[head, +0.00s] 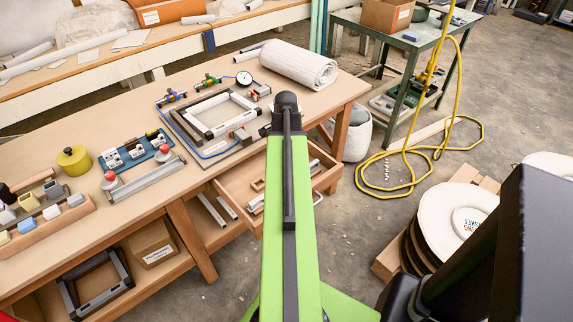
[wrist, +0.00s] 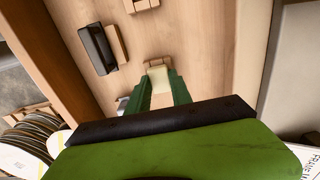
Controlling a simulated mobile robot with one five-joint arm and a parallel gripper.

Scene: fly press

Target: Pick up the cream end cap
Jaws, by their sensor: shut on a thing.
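In the wrist view my gripper (wrist: 161,88) reaches down over a wooden drawer, its two green fingers shut on a small cream end cap (wrist: 158,76). The cap shows between the fingertips; its lower part is hidden by the fingers. I cannot tell whether it touches the drawer floor. In the head view the gripper is hidden behind my green arm. The open drawer (head: 235,184) shows there under the bench top, partly covered by the arm.
In the drawer, a black piece (wrist: 97,48) lies left of the gripper, and a wooden block (wrist: 141,5) lies beyond. On the bench (head: 120,200) are a frame fixture (head: 218,112), a white roll (head: 299,65) and a rack of small blocks. A yellow hose (head: 460,128) loops on the floor at right.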

